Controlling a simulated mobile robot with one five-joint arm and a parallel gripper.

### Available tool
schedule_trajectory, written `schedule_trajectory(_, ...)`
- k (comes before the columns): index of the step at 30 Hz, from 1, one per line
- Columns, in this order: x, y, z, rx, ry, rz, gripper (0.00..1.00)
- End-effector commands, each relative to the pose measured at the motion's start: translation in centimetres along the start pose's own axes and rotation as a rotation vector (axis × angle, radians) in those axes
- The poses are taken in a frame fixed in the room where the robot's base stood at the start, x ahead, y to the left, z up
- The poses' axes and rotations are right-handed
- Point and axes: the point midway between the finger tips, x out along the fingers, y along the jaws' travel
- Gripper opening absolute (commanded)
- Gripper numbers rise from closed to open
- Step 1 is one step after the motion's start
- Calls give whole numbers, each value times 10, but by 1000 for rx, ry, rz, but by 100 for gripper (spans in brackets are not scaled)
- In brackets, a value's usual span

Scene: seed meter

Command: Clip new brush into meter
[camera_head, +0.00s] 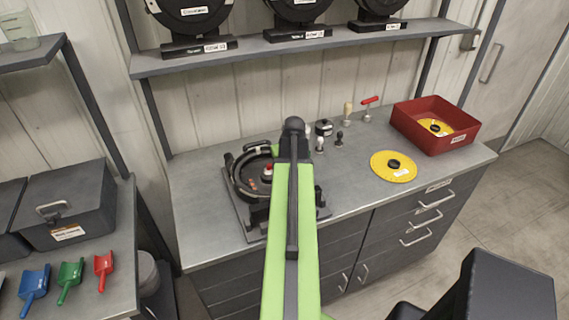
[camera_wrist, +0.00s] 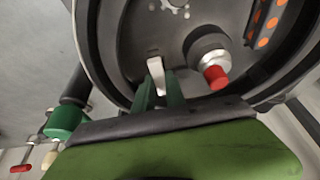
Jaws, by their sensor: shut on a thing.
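The seed meter (camera_head: 240,185) is a dark round housing on a base plate on the workbench; my arm hides part of it. Its dark bowl and curved rim (camera_wrist: 105,45) fill the top of the wrist view. My gripper (camera_wrist: 158,88) has green fingers shut on a small pale piece (camera_wrist: 156,72), likely the brush, just in front of the meter's inner face. I cannot tell whether the piece touches the meter. A silver post with a red tip (camera_wrist: 215,76) stands just right of the fingers. The gripper is hidden in the head view.
Right of the meter lie a yellow disc (camera_head: 381,166) and a red bin (camera_head: 470,143) holding another disc. Several small knobbed items, including a red-handled tool (camera_head: 369,101), stand behind. A shelf (camera_head: 250,57) hangs above. Scoops (camera_head: 70,272) lie left. The bench's front right is clear.

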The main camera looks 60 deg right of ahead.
Motion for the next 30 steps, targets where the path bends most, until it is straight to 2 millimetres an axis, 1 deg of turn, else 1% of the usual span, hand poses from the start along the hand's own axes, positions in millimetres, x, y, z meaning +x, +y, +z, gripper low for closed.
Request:
schedule_trajectory(9,0,0,1,0,-4,-1,0)
schedule_trajectory(10,0,0,2,0,-4,-1,19)
schedule_trajectory(15,0,0,2,0,-5,-2,41)
schedule_trajectory(30,0,0,1,1,-3,0,41)
